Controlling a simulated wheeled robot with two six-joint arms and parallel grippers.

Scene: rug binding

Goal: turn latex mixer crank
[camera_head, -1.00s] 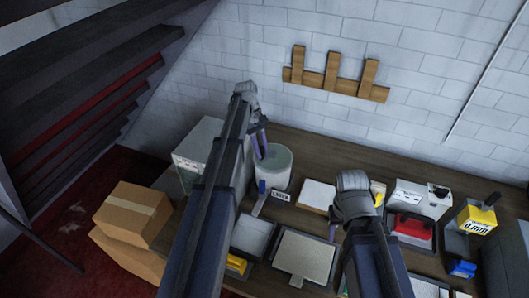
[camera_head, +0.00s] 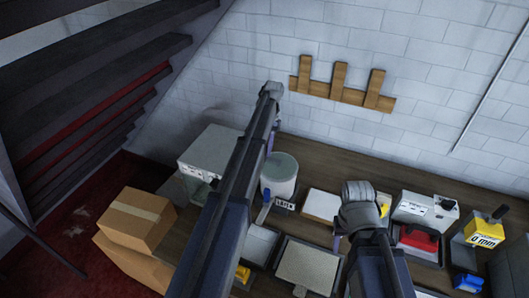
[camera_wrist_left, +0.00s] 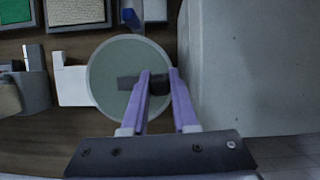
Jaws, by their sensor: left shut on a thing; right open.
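The latex mixer (camera_head: 280,180) is a round grey tub with a flat greenish-grey top, upright on the bench, with a small label in front. Its top (camera_wrist_left: 112,68) fills the middle of the left wrist view. A dark crank bar (camera_wrist_left: 126,83) lies across it and ends in a black knob (camera_wrist_left: 159,86). My left gripper (camera_wrist_left: 158,73) has its purple fingers shut on the knob. In the head view its arm hides most of it and part of the mixer's left side. My right gripper (camera_head: 338,242) is open and empty over the bench, right of the mixer, partly hidden by its wrist.
A large grey box (camera_head: 208,152) stands close left of the mixer. A white block (camera_head: 321,205), flat trays (camera_head: 307,266), a red-handled tool (camera_head: 418,238) and a yellow-labelled item (camera_head: 485,232) crowd the bench. Cardboard boxes (camera_head: 138,218) stand at left. A wall rack (camera_head: 343,90) hangs behind.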

